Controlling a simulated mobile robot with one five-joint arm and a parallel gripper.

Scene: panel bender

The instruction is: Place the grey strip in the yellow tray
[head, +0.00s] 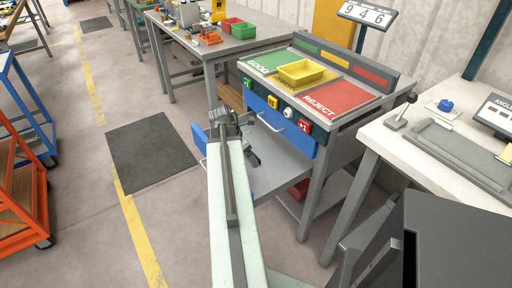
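The yellow tray (302,73) sits on the sorting station, between the green GOOD area and the red REJECT area. It looks empty. My gripper (229,118) is at the end of my pale arm, in front of and left of the station's blue front. It is dark and small, and I cannot tell whether its fingers are open or hold anything. I cannot make out the grey strip for certain; none shows clearly on the station top.
A white bench (388,136) with a grey fixture (455,154) and an angle display stands at right. An orange cart (22,190) stands at left. The floor around the dark mat (150,152) is clear.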

